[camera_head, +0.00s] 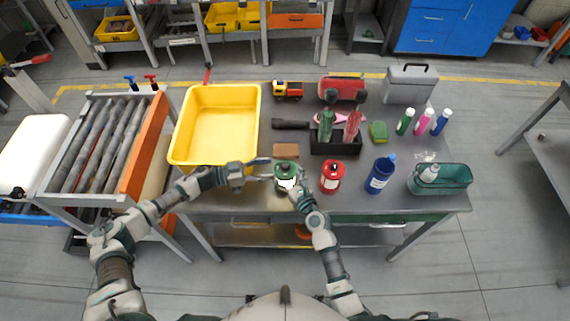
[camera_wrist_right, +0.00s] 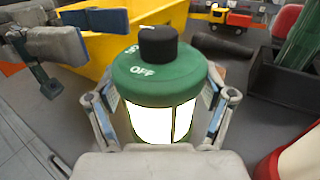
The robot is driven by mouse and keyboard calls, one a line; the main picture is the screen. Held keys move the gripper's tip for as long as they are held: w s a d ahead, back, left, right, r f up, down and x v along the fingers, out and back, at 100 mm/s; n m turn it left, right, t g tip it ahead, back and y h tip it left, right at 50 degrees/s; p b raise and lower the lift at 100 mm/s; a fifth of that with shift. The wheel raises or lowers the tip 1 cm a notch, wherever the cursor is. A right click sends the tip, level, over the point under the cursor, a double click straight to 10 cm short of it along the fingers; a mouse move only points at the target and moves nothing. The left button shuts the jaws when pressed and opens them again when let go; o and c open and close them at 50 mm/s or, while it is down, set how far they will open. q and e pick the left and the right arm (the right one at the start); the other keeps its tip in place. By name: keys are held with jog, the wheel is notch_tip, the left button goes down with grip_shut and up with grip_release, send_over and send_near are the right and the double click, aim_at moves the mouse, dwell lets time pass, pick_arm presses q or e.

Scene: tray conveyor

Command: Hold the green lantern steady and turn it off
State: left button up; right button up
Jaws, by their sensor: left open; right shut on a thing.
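The green lantern (camera_head: 287,167) stands upright near the front edge of the grey table. In the right wrist view the lantern (camera_wrist_right: 155,88) has a green top with a black knob (camera_wrist_right: 158,44) and the word OFF on it. Its window is bright white. My right gripper (camera_wrist_right: 165,110) is shut around the lantern's body, one finger on each side. My left gripper (camera_head: 262,170) is open just left of the lantern, its fingers pointing at it. The left gripper also shows at the upper left of the right wrist view (camera_wrist_right: 60,35).
A yellow bin (camera_head: 215,125) stands left of the lantern. A red lantern-like container (camera_head: 332,177) and a blue bottle (camera_head: 380,174) stand to the right. A brown block (camera_head: 286,150) and a black bottle caddy (camera_head: 336,143) lie behind. A roller conveyor (camera_head: 98,145) is at far left.

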aim_at(285, 164)
pick_arm(q)
jog(key=d, duration=0.3)
jog(key=w+d, duration=0.1)
jog(key=d, duration=0.2)
jog(key=shift+w+d, duration=0.2)
jog(key=shift+d, duration=0.15)
grip_shut()
